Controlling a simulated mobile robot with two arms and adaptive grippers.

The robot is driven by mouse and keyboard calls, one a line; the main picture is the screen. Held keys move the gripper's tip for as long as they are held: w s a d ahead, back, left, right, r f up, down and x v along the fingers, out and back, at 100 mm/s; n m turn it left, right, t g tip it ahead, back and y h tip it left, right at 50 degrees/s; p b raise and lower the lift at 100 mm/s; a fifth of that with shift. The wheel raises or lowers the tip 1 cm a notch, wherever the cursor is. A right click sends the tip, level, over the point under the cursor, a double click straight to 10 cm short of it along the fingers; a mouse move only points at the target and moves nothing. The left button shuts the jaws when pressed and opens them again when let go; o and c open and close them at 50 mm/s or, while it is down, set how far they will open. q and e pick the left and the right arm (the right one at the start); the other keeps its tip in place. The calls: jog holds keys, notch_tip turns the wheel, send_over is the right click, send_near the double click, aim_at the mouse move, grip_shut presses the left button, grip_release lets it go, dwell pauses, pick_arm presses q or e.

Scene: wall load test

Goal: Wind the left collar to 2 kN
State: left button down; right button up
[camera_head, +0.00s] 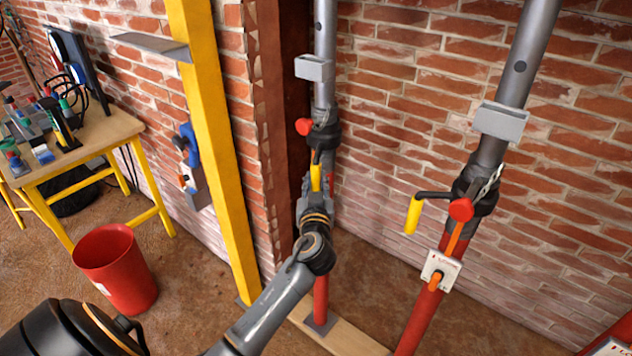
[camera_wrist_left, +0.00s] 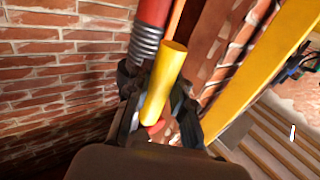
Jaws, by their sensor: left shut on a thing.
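The left prop (camera_head: 325,55) stands in front of the brick wall, grey above and red below. Its dark collar (camera_head: 323,134) has a red knob (camera_head: 304,126) and a crank with a yellow handle (camera_head: 316,178). My left gripper (camera_head: 316,190) is shut on this handle from below. In the left wrist view the yellow handle (camera_wrist_left: 165,80) lies between the fingers of my left gripper (camera_wrist_left: 155,115), beside a threaded part of the prop (camera_wrist_left: 146,42). I see no load reading on the left prop; my gripper and wrist cover part of it. My right gripper is not in view.
The right prop (camera_head: 522,55) carries its own collar, yellow handle (camera_head: 413,216) and white gauge box (camera_head: 440,271). A yellow post (camera_head: 213,130) stands left of the left prop. A red bucket (camera_head: 115,270) and a workbench (camera_head: 85,150) are farther left.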

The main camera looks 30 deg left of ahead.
pick_arm(q)
jog(key=shift+a+f+m+t+h, duration=0.1)
jog(key=shift+a+m+t+h, duration=0.1)
jog(key=shift+m+t+h, duration=0.15)
jog(key=shift+s+a+h, duration=0.1)
jog(key=shift+a+h, duration=0.15)
jog(key=shift+h, duration=0.1)
jog(key=a+m+t+h+p, duration=0.1)
jog(key=a+m+h+p, duration=0.2)
jog(key=a, duration=0.3)
jog(key=shift+s+t+h+p, duration=0.25)
jog(key=shift+t+h+p, duration=0.15)
jog(key=shift+h, duration=0.4)
jog(key=shift+f+m, duration=0.1)
jog(key=shift+m, duration=0.15)
jog(key=c, duration=1.4)
grip_release()
jog(key=shift+o, duration=1.2)
jog(key=shift+s+a, duration=0.2)
